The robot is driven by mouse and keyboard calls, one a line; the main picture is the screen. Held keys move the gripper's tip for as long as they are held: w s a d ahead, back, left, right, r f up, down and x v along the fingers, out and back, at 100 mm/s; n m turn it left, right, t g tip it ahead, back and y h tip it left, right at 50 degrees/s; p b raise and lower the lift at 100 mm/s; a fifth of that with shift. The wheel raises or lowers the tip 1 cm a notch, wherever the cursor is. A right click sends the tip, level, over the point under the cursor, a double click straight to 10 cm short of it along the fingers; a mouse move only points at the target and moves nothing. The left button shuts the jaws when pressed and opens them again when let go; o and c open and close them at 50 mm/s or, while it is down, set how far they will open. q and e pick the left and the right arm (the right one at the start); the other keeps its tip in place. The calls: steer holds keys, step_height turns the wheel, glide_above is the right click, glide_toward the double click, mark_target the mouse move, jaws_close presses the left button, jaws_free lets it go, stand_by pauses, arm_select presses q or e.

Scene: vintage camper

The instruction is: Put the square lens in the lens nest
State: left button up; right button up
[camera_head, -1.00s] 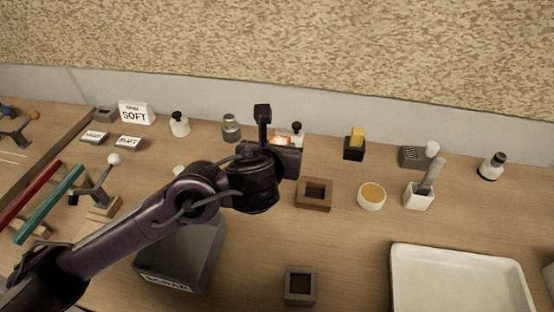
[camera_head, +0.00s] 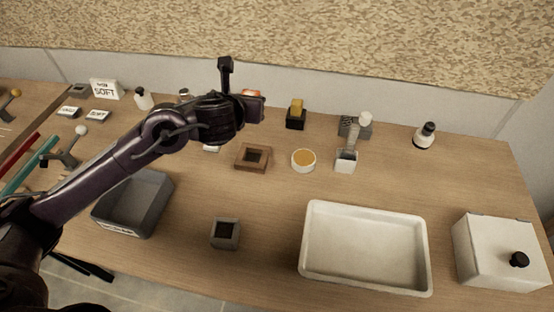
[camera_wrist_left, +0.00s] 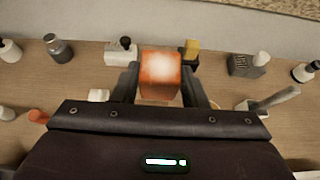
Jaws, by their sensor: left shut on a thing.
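My left gripper (camera_wrist_left: 161,88) is shut on an orange block with a bright, glossy face, which looks like the square lens (camera_wrist_left: 160,72). The lens sits between the two dark fingers. In the head view only a bit of orange (camera_head: 251,93) shows past the left wrist, and the fingers are mostly hidden. A brown wooden square holder with a dark square opening (camera_head: 240,163) stands on the bench, nearer than the gripper. A grey square block with a dark opening (camera_head: 226,244) stands further forward. I cannot tell which of these is the lens nest. My right gripper is not in view.
A round amber-topped dish (camera_head: 303,160), a white holder with a brush (camera_head: 346,162) and a yellow-topped black block (camera_head: 296,114) stand right of the wooden holder.

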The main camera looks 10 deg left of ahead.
arm_select(q)
steer(key=f, duration=0.5)
steer(key=f+b, duration=0.1)
steer(key=f, duration=0.4)
steer(key=a+f+b, duration=0.1)
steer(key=f, duration=0.4)
steer(key=shift+w+f, duration=0.1)
steer(key=shift+f, duration=0.3)
step_height(320, 180, down, 4)
steer(key=shift+r, duration=0.25)
steer(key=shift+f, duration=0.35)
steer(key=o, duration=1)
steer(key=shift+o, duration=0.2)
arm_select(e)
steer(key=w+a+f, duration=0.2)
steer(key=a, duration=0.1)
